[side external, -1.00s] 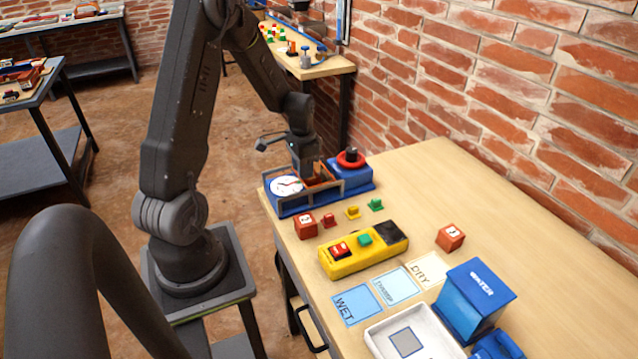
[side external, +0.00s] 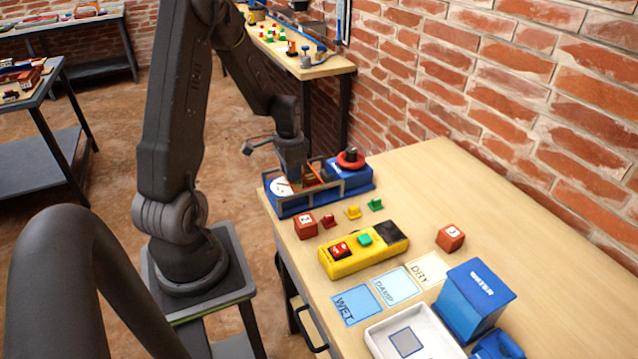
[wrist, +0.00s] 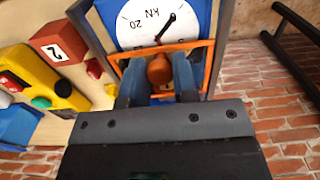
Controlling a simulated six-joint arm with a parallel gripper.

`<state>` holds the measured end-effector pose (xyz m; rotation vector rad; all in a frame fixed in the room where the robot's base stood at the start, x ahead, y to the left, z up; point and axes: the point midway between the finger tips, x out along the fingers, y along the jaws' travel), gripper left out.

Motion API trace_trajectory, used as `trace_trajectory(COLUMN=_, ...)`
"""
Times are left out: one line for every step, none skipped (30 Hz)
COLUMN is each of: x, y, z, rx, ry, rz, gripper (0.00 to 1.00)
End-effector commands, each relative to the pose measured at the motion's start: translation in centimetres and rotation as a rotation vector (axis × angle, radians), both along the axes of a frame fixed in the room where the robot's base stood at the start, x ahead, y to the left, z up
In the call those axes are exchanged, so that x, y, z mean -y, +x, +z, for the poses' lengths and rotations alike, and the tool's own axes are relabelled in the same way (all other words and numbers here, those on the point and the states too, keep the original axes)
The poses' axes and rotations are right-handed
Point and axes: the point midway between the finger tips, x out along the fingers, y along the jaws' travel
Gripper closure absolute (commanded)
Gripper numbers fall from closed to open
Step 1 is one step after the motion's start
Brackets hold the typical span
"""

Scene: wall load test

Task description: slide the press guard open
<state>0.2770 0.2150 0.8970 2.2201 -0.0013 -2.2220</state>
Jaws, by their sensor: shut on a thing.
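The press is a blue unit (side external: 355,183) at the far left end of the bench, with a white kN dial (side external: 281,187) and a grey rail frame. Its orange guard frame (side external: 312,181) stands within the rails beside the dial. In the wrist view the guard (wrist: 203,44) crosses the lower part of the dial (wrist: 140,22). My gripper (wrist: 160,80) is shut on the guard's round orange-brown knob (wrist: 159,68), one finger on each side. In the side view my gripper (side external: 296,180) is low over the press and partly hides the dial and guard.
A red ring with a black knob (side external: 351,157) tops the press's right end. Numbered red blocks, small coloured pieces and a yellow button box (side external: 345,259) lie in front. A brick wall (side external: 500,110) runs behind the bench. Open bench surface (side external: 430,180) lies right of the press.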

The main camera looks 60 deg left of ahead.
Motion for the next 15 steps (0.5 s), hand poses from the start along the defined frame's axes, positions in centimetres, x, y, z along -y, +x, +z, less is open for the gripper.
trace_trajectory(x=-0.1, y=-0.1, z=0.1, rx=0.003, ry=0.003, rz=0.002, gripper=0.94)
trace_trajectory(x=-0.1, y=-0.2, z=0.1, rx=0.003, ry=0.003, rz=0.002, gripper=0.94)
trace_trajectory(x=-0.1, y=-0.4, z=0.1, rx=0.003, ry=0.003, rz=0.002, gripper=0.94)
trace_trajectory(x=-0.1, y=-0.5, z=0.1, rx=0.003, ry=0.003, rz=0.002, gripper=0.94)
trace_trajectory(x=-0.1, y=-0.6, z=0.1, rx=0.003, ry=0.003, rz=0.002, gripper=0.94)
trace_trajectory(x=-0.1, y=-0.7, z=0.1, rx=0.003, ry=0.004, rz=0.001, gripper=0.94)
trace_trajectory(x=-0.1, y=-0.8, z=0.1, rx=0.003, ry=0.004, rz=0.001, gripper=0.94)
trace_trajectory(x=-0.1, y=-0.9, z=0.1, rx=0.003, ry=0.004, rz=0.001, gripper=0.94)
trace_trajectory(x=-0.1, y=-1.0, z=0.1, rx=0.003, ry=0.004, rz=0.001, gripper=0.94)
trace_trajectory(x=-0.1, y=-1.1, z=0.1, rx=0.003, ry=0.004, rz=0.001, gripper=0.94)
trace_trajectory(x=-0.1, y=-1.2, z=0.1, rx=0.003, ry=0.004, rz=0.001, gripper=0.94)
trace_trajectory(x=-0.1, y=-1.4, z=0.1, rx=0.003, ry=0.004, rz=0.002, gripper=0.94)
trace_trajectory(x=-0.1, y=-1.5, z=0.1, rx=0.003, ry=0.003, rz=0.002, gripper=0.94)
trace_trajectory(x=-0.1, y=-1.6, z=0.1, rx=0.003, ry=0.003, rz=0.002, gripper=0.94)
trace_trajectory(x=-0.1, y=-1.7, z=0.1, rx=0.003, ry=0.003, rz=0.002, gripper=0.94)
